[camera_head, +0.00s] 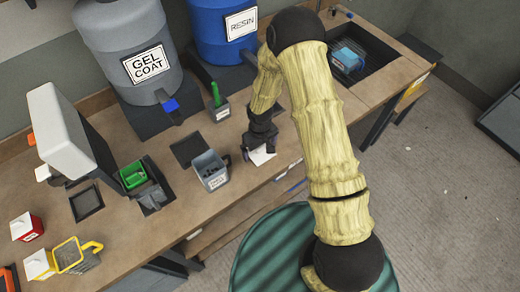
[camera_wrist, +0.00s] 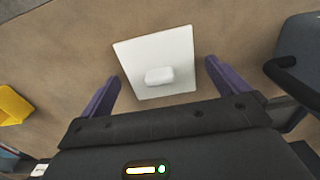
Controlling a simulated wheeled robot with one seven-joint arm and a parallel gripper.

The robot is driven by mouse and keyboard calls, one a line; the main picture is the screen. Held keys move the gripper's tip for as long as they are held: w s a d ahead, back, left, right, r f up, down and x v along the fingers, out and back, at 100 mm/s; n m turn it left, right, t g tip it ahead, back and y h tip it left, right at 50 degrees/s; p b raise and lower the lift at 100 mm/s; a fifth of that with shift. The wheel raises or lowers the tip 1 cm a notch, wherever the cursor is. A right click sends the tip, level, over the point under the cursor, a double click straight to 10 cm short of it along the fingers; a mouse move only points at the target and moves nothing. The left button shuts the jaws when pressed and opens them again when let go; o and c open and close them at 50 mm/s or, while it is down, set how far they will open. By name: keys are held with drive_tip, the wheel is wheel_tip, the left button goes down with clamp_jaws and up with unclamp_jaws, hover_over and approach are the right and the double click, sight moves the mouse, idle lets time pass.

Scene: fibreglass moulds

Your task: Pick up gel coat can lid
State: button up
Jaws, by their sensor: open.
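The lid (camera_wrist: 160,54) is a flat white square plate with a small raised block-shaped knob, lying on the brown bench top in the wrist view. In the head view the lid (camera_head: 262,156) shows partly beneath my gripper (camera_head: 260,145), which covers the rest of it. In the wrist view my gripper (camera_wrist: 162,72) is open, with one purple finger on each side of the lid and nothing held. I cannot tell how high the fingertips are above the bench. A grey open can (camera_head: 210,170) with a label stands left of my gripper.
The grey gel coat drum (camera_head: 130,50) and blue resin drum (camera_head: 222,30) stand behind. A small pot with a green tool (camera_head: 217,103) stands beyond the grey can. The bench's front edge is close to my gripper.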

sight(260, 148)
drive_tip(key=shift+f, duration=0.25)
idle(0.3)
drive_tip(key=c, duration=0.9)
drive_tip(key=shift+r, duration=0.15)
drive_tip(key=shift+c, duration=0.2)
wheel_tip(260, 148, up, 10)
drive_tip(key=shift+f+b, duration=0.1)
drive_tip(key=shift+b, duration=1.05)
drive_tip(key=shift+f, duration=0.1)
